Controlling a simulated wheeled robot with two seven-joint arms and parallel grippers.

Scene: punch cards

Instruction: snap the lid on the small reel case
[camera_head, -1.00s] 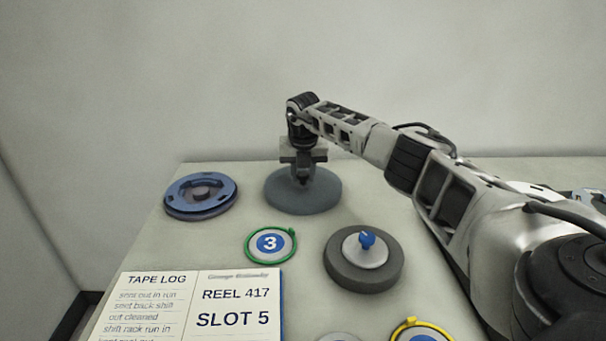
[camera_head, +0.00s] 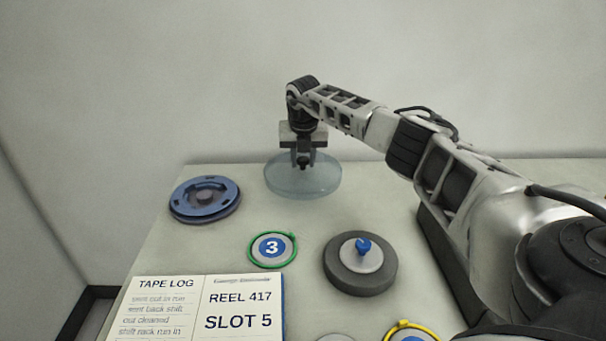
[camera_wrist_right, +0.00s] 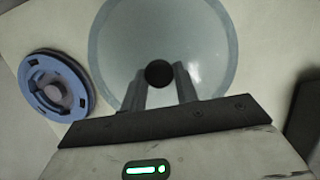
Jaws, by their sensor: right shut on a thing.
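A clear round lid (camera_head: 318,181) with a dark knob (camera_wrist_right: 159,74) hangs from my right gripper (camera_head: 304,163). The gripper's fingers are shut on the knob, and the lid looks held above the table. In the right wrist view the lid (camera_wrist_right: 212,50) fills the top middle, with the gripper (camera_wrist_right: 159,80) at its centre. A round blue case-like piece (camera_head: 228,207) with slots and a dark central hub stands to the left of the lid, apart from it. It also shows in the right wrist view (camera_wrist_right: 36,75). I cannot tell for sure that it is the small reel case. My left gripper is not in view.
A dark grey disc (camera_head: 347,281) with a blue knob stands in front. A green-ringed tag marked 3 (camera_head: 272,248) and a yellow-ringed tag (camera_head: 407,327) lie nearby. A tape log card (camera_head: 205,308) reads REEL 417, SLOT 5. The table between the lid and blue piece is clear.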

